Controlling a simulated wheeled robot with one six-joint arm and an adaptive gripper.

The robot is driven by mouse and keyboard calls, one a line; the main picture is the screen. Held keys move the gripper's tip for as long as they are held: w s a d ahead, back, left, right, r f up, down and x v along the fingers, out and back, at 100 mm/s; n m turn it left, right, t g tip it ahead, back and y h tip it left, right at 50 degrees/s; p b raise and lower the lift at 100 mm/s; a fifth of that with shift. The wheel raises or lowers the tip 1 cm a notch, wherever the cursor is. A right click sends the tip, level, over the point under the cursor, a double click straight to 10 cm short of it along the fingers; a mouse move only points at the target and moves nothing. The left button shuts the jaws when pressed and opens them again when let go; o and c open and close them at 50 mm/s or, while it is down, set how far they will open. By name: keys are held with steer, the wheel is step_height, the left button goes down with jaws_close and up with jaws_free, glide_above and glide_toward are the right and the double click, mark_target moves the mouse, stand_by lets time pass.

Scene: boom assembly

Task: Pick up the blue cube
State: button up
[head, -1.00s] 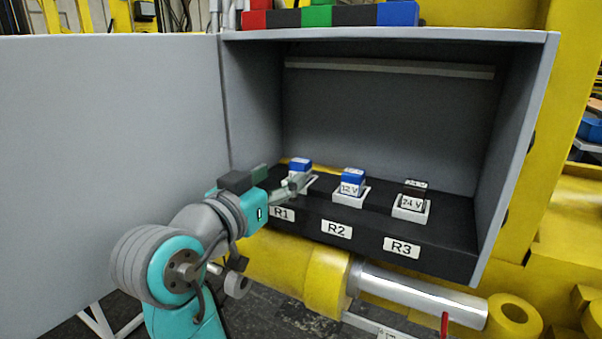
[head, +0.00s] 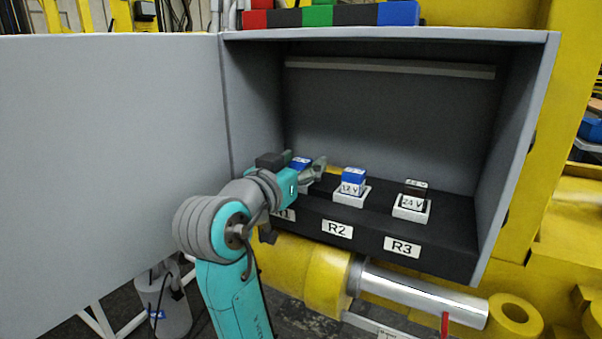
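I cannot tell whether the fingers touch the cube. A second blue-topped cube (head: 353,180), marked 12 V, sits upright in the white holder at R2, to the right of my gripper and apart from it.
A dark-topped 24 V cube (head: 412,196) sits in the R3 holder. The box's open door (head: 110,150) fills the left, and its right wall (head: 515,165) bounds the shelf. Open space lies above the cubes. A yellow and silver cylinder (head: 420,296) lies below the box.

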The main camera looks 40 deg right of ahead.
mark_target(301, 160)
jaws_close()
steer(key=shift+r, duration=0.15)
steer(key=shift+r, duration=4.9)
steer(key=v, duration=1.5)
